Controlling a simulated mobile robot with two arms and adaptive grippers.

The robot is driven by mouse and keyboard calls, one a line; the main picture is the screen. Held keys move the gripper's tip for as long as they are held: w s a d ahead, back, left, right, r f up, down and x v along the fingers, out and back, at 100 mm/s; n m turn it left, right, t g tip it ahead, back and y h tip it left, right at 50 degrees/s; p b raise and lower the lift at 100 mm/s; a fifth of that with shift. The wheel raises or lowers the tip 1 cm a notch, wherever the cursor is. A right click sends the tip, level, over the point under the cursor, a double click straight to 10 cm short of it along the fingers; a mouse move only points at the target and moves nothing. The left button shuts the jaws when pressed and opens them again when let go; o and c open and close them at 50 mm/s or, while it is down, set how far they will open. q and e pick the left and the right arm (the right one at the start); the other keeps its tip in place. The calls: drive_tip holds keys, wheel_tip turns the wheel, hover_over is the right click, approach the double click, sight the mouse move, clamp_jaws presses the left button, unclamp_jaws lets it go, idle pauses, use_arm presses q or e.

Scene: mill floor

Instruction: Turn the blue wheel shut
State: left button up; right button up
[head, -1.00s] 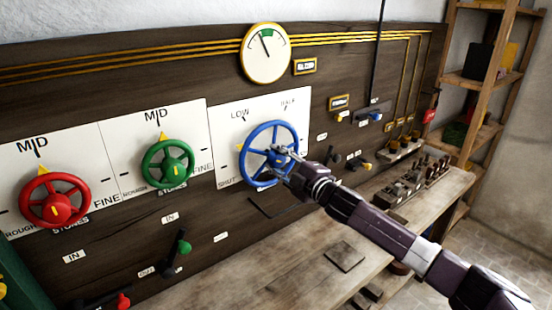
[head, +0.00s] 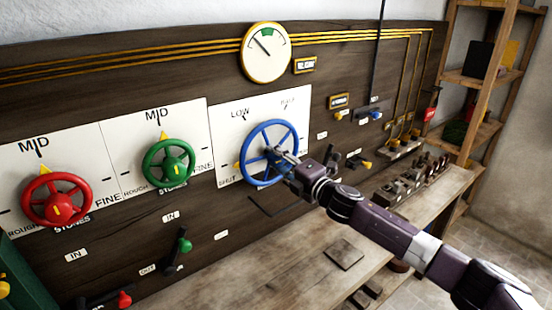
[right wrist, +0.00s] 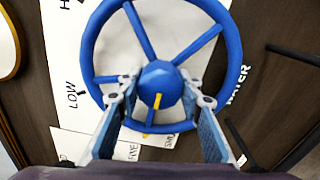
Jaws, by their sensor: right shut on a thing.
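The blue wheel (head: 243,157) is mounted on a white plate (head: 222,122) marked LOW, HALF and SHUT on the dark panel. Its yellow pointer (head: 236,166) sits at the lower left, close to the SHUT mark. My right gripper (head: 277,156) reaches in from the right and is shut on the wheel at its middle. In the right wrist view the fingers (right wrist: 160,95) lie on either side of the blue hub (right wrist: 158,78), which has a yellow stripe. My left gripper is not in view.
A red wheel (head: 54,208) and a green wheel (head: 168,163) sit to the left on the panel. A round gauge (head: 266,52) hangs above. A wooden bench (head: 290,262) runs below, with small levers at its right. Shelves (head: 470,84) stand at the right.

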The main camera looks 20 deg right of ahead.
idle(0.3)
drive_tip(key=o, duration=1.2)
drive_tip(key=shift+s, duration=0.1)
drive_tip(key=v, duration=1.2)
